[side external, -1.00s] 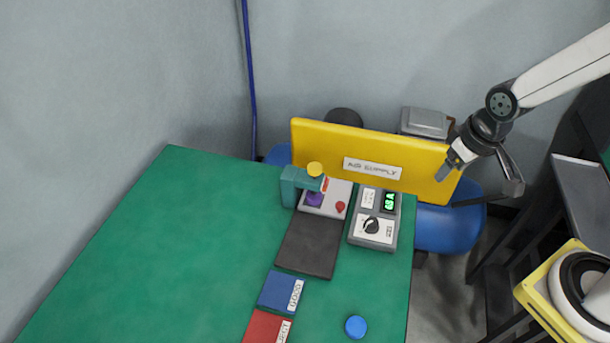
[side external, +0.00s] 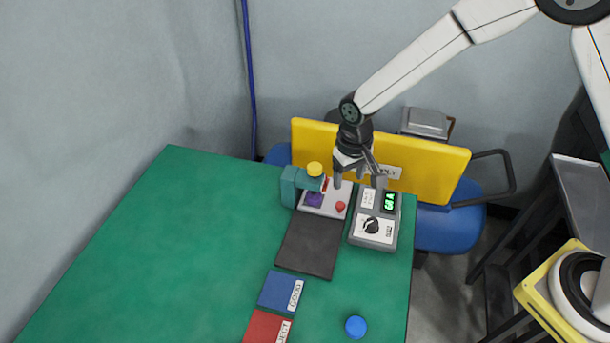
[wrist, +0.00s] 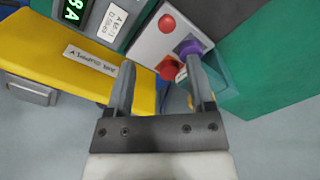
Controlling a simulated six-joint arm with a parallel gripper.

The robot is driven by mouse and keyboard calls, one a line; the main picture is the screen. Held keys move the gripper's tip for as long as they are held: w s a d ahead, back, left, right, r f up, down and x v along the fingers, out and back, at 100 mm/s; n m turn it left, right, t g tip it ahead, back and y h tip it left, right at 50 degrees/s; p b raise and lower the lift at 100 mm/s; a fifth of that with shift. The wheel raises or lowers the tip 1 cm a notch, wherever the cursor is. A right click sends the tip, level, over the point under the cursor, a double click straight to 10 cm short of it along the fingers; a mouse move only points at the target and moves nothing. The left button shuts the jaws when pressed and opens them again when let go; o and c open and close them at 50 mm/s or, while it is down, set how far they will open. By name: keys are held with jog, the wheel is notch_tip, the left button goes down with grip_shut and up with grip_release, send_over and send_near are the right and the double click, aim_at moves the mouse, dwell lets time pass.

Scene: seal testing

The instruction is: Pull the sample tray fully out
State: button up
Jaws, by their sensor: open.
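My gripper (side external: 358,182) is open and empty, pointing down above the back of the test station, in front of the yellow board. The station has a light grey plate (side external: 326,207) with a red button (side external: 340,206), a purple piece (side external: 313,200) and a teal press (side external: 289,186) with a yellow top (side external: 314,169). I cannot tell clearly which part is the sample tray.
The yellow board (side external: 424,180) stands close behind the station. A grey meter box (side external: 374,228) with a green display is on the right. A dark mat (side external: 309,246), a blue pad (side external: 281,290), a red pad (side external: 266,327) and a blue disc (side external: 356,326) lie nearer. The left table is clear.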

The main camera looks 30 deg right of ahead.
aim_at(340, 204)
jog(key=shift+w+a+f, duration=0.2)
jog(key=shift+a+f, duration=0.25)
jog(key=shift+a, duration=0.05)
jog(key=shift+f, duration=3.85)
grip_shut()
